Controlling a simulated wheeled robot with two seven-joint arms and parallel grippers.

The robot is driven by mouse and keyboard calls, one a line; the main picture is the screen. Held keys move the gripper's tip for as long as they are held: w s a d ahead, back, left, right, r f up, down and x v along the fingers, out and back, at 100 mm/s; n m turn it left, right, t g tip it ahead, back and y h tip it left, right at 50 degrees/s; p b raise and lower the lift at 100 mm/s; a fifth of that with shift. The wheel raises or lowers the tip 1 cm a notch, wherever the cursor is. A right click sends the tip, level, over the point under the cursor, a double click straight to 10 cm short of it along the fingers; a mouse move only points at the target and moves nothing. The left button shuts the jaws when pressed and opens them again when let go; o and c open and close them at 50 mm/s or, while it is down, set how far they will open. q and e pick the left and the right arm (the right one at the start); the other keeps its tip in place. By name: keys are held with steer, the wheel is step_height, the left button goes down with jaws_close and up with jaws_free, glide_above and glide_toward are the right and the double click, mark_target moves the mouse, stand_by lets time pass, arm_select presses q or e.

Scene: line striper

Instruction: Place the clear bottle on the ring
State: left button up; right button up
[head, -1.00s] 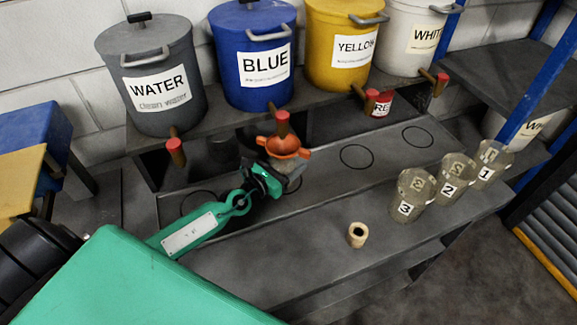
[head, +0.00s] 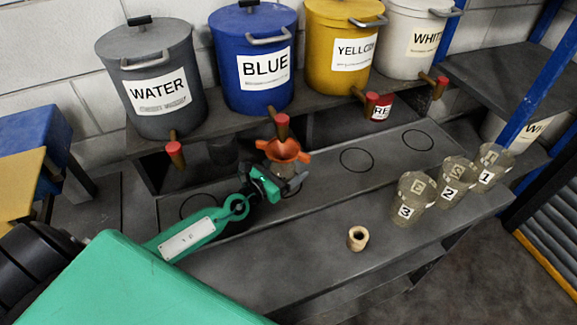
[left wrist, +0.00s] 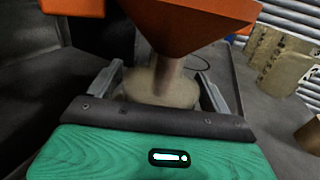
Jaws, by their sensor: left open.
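The clear bottle (left wrist: 158,88) stands between the two fingers of my left gripper (left wrist: 160,92) in the left wrist view, with an orange funnel (left wrist: 190,22) over its top. In the head view my left gripper (head: 284,184) is at the second drawn circle from the left, below the blue drum's tap; the orange funnel (head: 284,151) shows just above it. The fingers are open, one on each side of the bottle. In the head view the gripper largely hides the bottle and the ring there, so I cannot tell how exactly they line up. My right gripper is not in view.
Water (head: 152,85), blue (head: 262,65), yellow (head: 345,45) and white drums stand on the upper shelf, their taps overhanging. Two empty rings (head: 357,159) lie to the right. Numbered cups (head: 411,200) and a small tan cylinder (head: 357,238) stand on the front bench.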

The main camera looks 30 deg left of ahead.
arm_select(q)
steer(key=v, duration=0.2)
steer(key=b+v, duration=0.1)
steer(key=v, duration=0.2)
steer(key=shift+f, duration=0.2)
steer(key=shift+b+v, duration=0.45)
steer(key=shift+v, duration=0.55)
steer(key=shift+r, duration=0.15)
